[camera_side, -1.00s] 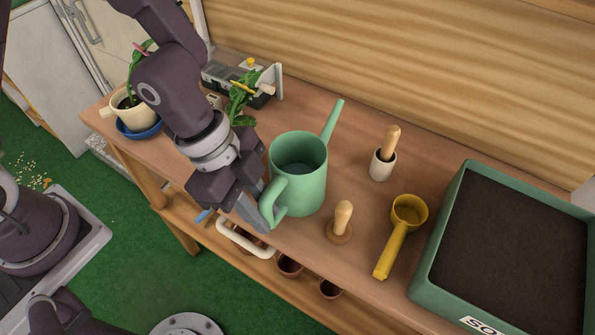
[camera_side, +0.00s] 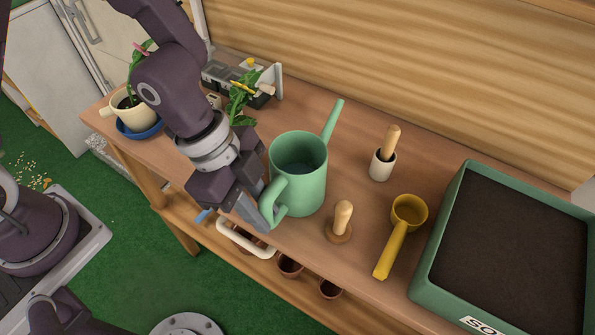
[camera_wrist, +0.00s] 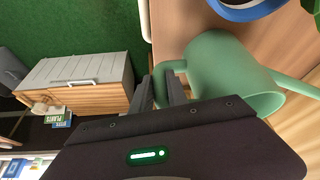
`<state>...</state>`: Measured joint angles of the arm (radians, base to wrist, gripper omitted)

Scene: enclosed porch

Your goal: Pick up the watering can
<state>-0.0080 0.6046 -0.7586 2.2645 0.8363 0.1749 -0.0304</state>
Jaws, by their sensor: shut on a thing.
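A green watering can (camera_side: 303,182) stands upright on the wooden bench, its spout pointing to the back right and its handle toward the front left. It also shows in the wrist view (camera_wrist: 222,66), with its handle between my fingers. My gripper (camera_side: 262,218) is shut on the handle at the can's front left side; it also shows in the wrist view (camera_wrist: 165,88). The can's base appears to rest on the bench. The exact finger contact is partly hidden.
A potted plant (camera_side: 130,110) on a blue saucer stands at left. A pale rail (camera_side: 240,243) runs along the front edge.

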